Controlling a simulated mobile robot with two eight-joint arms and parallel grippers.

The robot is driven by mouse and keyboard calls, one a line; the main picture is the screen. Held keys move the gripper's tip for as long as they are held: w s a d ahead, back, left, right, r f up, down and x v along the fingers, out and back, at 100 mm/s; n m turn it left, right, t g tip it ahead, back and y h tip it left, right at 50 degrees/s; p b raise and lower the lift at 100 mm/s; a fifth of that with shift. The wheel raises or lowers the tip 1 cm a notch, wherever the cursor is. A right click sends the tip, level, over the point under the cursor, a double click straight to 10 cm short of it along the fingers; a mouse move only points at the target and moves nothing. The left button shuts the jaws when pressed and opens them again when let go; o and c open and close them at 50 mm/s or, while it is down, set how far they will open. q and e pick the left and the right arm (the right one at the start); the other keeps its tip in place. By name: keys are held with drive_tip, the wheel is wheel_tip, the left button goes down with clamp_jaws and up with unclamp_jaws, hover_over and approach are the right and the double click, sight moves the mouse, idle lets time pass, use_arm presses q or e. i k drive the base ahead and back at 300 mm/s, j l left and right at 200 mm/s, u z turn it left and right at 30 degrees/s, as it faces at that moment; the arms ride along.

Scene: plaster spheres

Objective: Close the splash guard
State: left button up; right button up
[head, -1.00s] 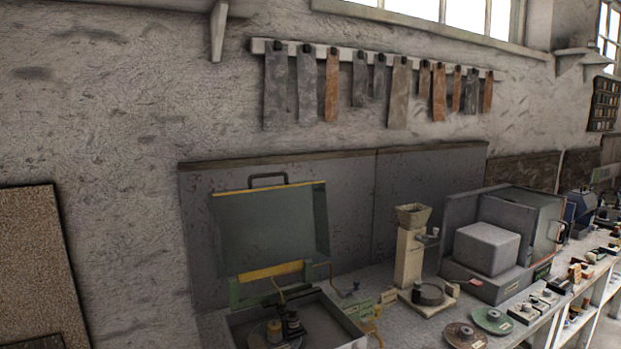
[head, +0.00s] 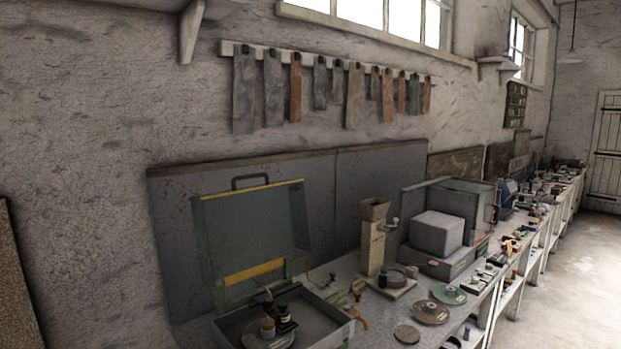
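The splash guard (head: 254,231) is a see-through grey panel with a yellow top edge and a dark handle (head: 265,181). It stands raised, close to the wall board behind the bench. Its lower edge meets a green and yellow frame (head: 254,272) at the back of a grey open-topped basin (head: 320,316). Inside the basin are a disc and a small dark fitting (head: 283,318). The bottom of the picture cuts off part of the basin. Neither of my grippers shows in the head view.
A hopper on a post (head: 374,237) and a grey block in an open-fronted housing (head: 436,233) stand right of the basin. Several discs, one of them brown (head: 429,312), lie on the bench front. Clear floor (head: 585,275) is at the right.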

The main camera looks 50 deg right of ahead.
sight(232, 278)
drive_tip(key=i+j+z, duration=0.1)
drive_tip(key=z, duration=0.3)
drive_tip(key=j+z, duration=0.1)
drive_tip(key=z, duration=0.3)
drive_tip(key=i+j+z, duration=0.15)
drive_tip(key=z, duration=0.2)
drive_tip(key=j+z, duration=0.1)
drive_tip(key=z, duration=0.3)
